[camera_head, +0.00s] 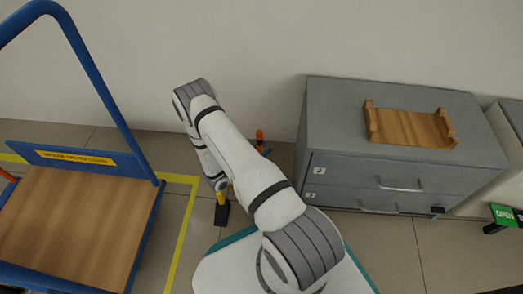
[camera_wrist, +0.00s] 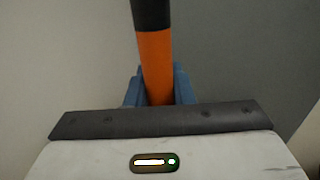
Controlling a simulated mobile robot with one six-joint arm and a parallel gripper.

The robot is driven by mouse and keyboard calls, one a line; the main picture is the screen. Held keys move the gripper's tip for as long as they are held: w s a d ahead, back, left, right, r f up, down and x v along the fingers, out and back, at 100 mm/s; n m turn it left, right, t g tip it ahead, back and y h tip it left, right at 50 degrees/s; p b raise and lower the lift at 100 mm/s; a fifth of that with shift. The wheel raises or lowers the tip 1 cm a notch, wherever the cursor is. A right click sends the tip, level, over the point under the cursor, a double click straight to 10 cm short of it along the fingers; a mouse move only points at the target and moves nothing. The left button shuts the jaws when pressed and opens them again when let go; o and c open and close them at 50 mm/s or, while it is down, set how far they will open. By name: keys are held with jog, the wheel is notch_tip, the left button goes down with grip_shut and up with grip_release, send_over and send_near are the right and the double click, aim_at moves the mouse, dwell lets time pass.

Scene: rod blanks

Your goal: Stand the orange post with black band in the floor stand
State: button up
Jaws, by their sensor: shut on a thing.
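The orange post with black band (camera_head: 260,135) shows just past my forearm in the head view, its lower part hidden by the arm. In the wrist view the post (camera_wrist: 156,68) looks upright, its black band above the orange part between the jaws. My gripper (camera_head: 266,152) has blue fingers, mostly hidden behind the forearm in the head view. In the wrist view my gripper (camera_wrist: 157,85) is shut on the post. I cannot make out the floor stand for certain; the arm hides part of the floor.
A grey drawer cabinet (camera_head: 340,130) stands right of the post, with a wooden tray (camera_head: 410,128) on top. A blue cart with a wooden deck (camera_head: 75,225) is at the left. A black and yellow object (camera_head: 221,212) is on the floor beside my arm. Yellow tape (camera_head: 180,240) marks the floor.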

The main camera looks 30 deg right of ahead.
jog(key=o, duration=0.8)
jog(key=shift+c, duration=0.2)
